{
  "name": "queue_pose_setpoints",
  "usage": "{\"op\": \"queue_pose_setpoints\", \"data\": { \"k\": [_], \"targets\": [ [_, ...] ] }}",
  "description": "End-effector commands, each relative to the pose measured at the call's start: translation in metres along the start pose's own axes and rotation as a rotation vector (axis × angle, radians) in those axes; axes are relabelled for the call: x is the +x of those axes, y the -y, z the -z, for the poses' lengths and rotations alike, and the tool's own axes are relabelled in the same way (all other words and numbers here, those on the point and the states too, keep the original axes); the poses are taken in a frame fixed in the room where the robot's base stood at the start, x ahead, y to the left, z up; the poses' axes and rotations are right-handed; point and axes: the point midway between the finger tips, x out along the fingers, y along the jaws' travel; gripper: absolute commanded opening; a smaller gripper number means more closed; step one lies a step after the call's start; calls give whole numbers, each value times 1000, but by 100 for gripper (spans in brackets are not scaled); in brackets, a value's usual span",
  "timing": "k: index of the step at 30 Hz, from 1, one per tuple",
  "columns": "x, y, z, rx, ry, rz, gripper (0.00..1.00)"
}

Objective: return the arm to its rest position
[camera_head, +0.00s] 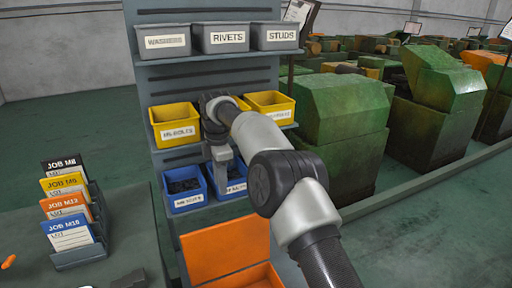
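My arm reaches from the lower right up toward the bin rack. My gripper (221,170) hangs at its end, in front of the rack, between the yellow bins and over the blue bins. Its fingers are small here and I cannot tell whether they are open or shut, or whether they hold anything. The left yellow bin (175,124) stands left of my wrist. The left blue bin (184,189) holds dark parts, and the right blue bin (233,188) is partly hidden behind my gripper.
Grey bins (221,38) fill the top shelf. An orange open box (225,247) stands below the rack, close to my arm. A card holder (80,250) with several job cards stands on the left table (25,215). Green machines (340,105) stand at right.

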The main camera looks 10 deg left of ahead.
Motion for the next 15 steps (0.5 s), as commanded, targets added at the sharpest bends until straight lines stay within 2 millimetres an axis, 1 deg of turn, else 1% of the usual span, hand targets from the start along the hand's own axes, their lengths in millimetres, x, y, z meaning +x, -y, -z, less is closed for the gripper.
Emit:
{"op": "queue_pose_setpoints", "data": {
  "k": [1,2,5,6,8,9,11,12,14,15],
  "targets": [
    [-11,0,-4,15,3,-9,29],
    [-17,2,-6,31,5,-13,29],
    [-52,10,-20,113,16,-37,29],
    [-69,16,-27,159,21,-50,29],
    [-96,28,-39,240,29,-69,29],
    [-113,37,-47,295,35,-82,29],
    [-138,53,-58,382,41,-104,29],
    [-153,64,-67,442,44,-118,29],
    [-175,83,-78,530,47,-139,29],
    [-188,96,-85,591,49,-155,29]
  ]
}}
